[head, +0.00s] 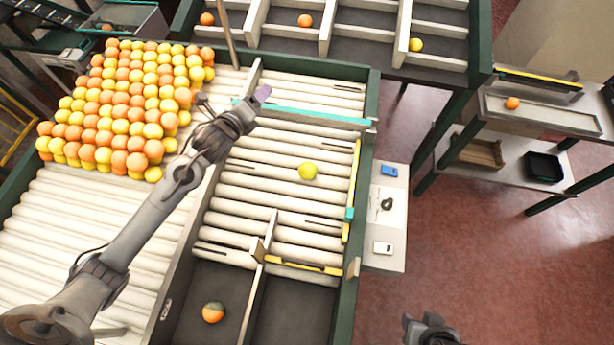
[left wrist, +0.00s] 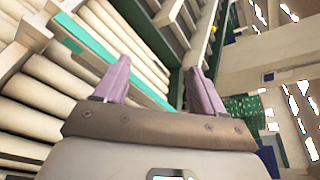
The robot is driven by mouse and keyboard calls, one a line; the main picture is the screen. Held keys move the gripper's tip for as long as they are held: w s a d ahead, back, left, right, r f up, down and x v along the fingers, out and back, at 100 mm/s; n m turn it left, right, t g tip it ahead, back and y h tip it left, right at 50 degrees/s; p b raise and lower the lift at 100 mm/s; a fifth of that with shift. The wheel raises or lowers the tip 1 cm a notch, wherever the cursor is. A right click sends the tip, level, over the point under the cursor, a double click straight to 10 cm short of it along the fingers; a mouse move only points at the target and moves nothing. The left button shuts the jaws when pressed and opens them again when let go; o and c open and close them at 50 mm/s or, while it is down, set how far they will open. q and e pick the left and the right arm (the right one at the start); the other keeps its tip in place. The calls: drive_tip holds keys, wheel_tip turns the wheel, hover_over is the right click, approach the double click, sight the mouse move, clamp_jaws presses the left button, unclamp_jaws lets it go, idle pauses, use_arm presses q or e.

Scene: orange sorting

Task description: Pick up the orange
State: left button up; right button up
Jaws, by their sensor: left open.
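Several oranges are in the head view. One orange with a dark greenish patch (head: 212,312) lies in the lower left dark compartment. A yellow-green fruit (head: 308,171) sits on the white rollers (head: 270,190). A large block of orange and yellow fruit (head: 125,100) covers the upper left rollers. My left gripper (head: 263,92) is over the upper rollers near the teal bar, apart from the fruit. In the left wrist view its two purple fingers (left wrist: 160,85) are spread with nothing between them. My right gripper (head: 425,328) shows partly at the bottom edge; its fingers are unclear.
Back bins hold an orange (head: 207,19), another orange (head: 305,20) and a yellow fruit (head: 416,44). An orange (head: 512,103) sits on the right shelf. A teal bar (head: 310,115) and yellow rails (head: 352,190) border the rollers. A side ledge (head: 384,225) holds small items.

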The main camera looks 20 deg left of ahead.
sight(300, 172)
use_arm(q)
drive_tip(key=s+d+f+m+g+h, duration=0.1)
drive_tip(key=s+d+f+m+h, duration=0.2)
drive_tip(key=d+f+m, duration=0.1)
drive_tip(key=s+d+f+m+g+h+b, duration=0.1)
drive_tip(key=s+d+f+m+h, duration=0.2)
drive_tip(key=d+f+m, duration=0.2)
drive_tip(key=s+d+f+m+g+h+b, duration=0.1)
drive_tip(key=s+d+f+m+g+h, duration=0.1)
drive_tip(key=s+d+f+m, duration=0.1)
drive_tip(key=shift+s+d+f+m+h, duration=0.2)
drive_tip(key=shift+d+f+m, duration=0.15)
drive_tip(key=shift+f+m, duration=0.3)
drive_tip(key=shift+s+d+f+m+h, duration=0.1)
drive_tip(key=shift+d+f+m+h, duration=0.15)
drive_tip(key=shift+f+m, duration=0.4)
drive_tip(key=shift+p+x, duration=0.3)
drive_tip(key=shift+x, duration=2)
use_arm(e)
drive_tip(key=shift+s+x, duration=0.25)
drive_tip(key=shift+x, duration=0.9)
use_arm(q)
drive_tip(key=shift+d, duration=0.1)
drive_tip(key=shift+c, duration=0.3)
use_arm(e)
drive_tip(key=shift+a+f, duration=0.1)
drive_tip(key=shift+a, duration=0.05)
